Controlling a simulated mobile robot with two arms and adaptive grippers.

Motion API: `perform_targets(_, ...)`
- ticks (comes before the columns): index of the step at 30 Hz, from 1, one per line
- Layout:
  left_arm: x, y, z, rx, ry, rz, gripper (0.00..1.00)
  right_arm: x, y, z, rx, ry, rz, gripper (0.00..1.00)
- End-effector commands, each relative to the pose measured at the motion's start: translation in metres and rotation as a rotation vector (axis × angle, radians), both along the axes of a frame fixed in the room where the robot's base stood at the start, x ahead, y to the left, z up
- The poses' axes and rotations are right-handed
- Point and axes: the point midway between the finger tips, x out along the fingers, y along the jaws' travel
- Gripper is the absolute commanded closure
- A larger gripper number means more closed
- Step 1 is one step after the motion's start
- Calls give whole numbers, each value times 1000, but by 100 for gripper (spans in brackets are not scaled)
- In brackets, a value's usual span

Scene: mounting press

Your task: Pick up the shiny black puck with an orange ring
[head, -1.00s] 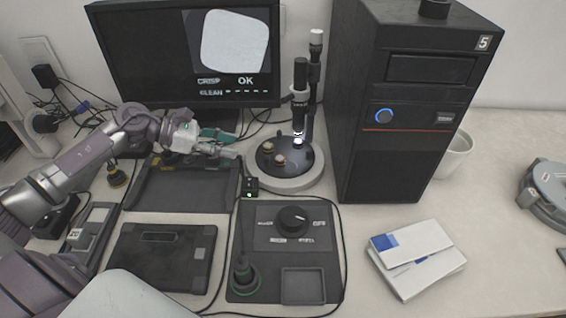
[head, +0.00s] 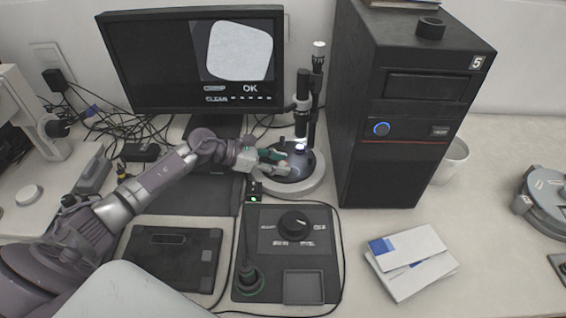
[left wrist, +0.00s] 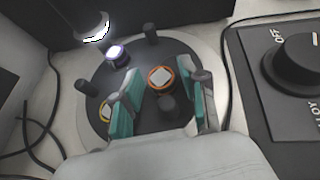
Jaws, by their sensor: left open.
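The puck with an orange ring (left wrist: 160,78) sits on the dark round stage (left wrist: 140,68) in the left wrist view, with a pale square on its top. My left gripper (left wrist: 166,90) is open, with its teal fingers on either side of this puck and nothing held. In the head view my left gripper (head: 277,160) is over the left part of the stage, whose pale base (head: 302,187) shows below it, and it hides most of the pucks there. My right gripper is not in view.
A puck with a yellow ring (left wrist: 105,111) is close to the left finger. A lit puck (left wrist: 117,54) is near the microscope (head: 302,100). Dark posts (left wrist: 151,34) stand on the stage. A black computer tower (head: 400,150) is at the right, and a knob panel (head: 285,285) in front.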

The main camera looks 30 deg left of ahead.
Motion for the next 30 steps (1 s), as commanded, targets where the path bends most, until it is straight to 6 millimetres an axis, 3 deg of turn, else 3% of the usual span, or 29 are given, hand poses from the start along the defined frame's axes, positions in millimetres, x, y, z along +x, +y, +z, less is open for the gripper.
perform_targets(7, 1, -1, -1, 0, 0, 0, 58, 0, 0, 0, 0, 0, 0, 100)
perform_targets(14, 1, -1, -1, 0, 0, 0, 94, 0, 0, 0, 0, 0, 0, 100)
perform_targets(23, 1, -1, 1, 1, -1, 0, 94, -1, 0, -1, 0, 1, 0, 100)
perform_targets(30, 1, 0, 23, 4, -5, -2, 94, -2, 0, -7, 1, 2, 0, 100)
